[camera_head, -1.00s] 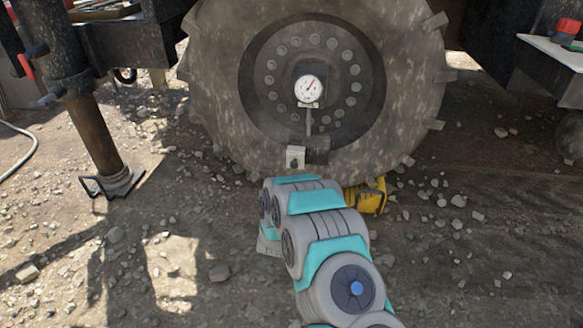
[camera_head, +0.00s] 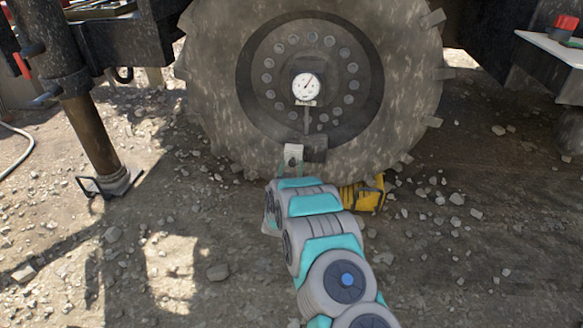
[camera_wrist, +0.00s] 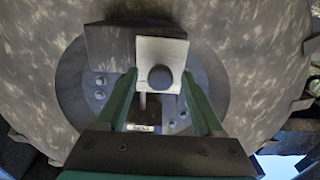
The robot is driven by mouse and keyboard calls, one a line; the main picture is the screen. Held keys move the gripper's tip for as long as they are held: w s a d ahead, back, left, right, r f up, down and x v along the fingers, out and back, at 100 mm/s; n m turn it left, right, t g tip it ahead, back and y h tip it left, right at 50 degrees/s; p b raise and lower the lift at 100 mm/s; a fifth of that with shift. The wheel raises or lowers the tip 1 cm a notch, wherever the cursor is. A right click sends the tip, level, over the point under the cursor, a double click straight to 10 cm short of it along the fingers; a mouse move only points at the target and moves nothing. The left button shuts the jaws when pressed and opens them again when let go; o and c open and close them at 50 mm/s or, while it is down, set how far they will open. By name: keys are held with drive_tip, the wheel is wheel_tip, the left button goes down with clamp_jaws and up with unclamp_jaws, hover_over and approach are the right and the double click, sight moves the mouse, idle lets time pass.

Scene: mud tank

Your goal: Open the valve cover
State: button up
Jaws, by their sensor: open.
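A small pale block with a dark round knob, which looks like the valve cover (camera_head: 293,153), sits low on the big wheel, beside a dark box (camera_head: 316,148). In the wrist view the pale cover (camera_wrist: 158,50) and its knob (camera_wrist: 161,77) are straight ahead. My gripper (camera_wrist: 159,76) is open, with its green fingers at the left and right of the knob and the cover's lower part. I cannot tell whether they touch it. In the head view my gripper (camera_head: 291,166) is just below the cover, partly hidden by my arm.
The large muddy wheel (camera_head: 215,70) fills the background. A round gauge (camera_head: 306,86) on a thin stem is above the cover. A yellow chock (camera_head: 371,196) lies at the wheel's foot, right of my arm. A support leg (camera_head: 95,140) stands left on open gravel.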

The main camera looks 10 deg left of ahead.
clamp_jaws()
idle(0.5)
idle(0.9)
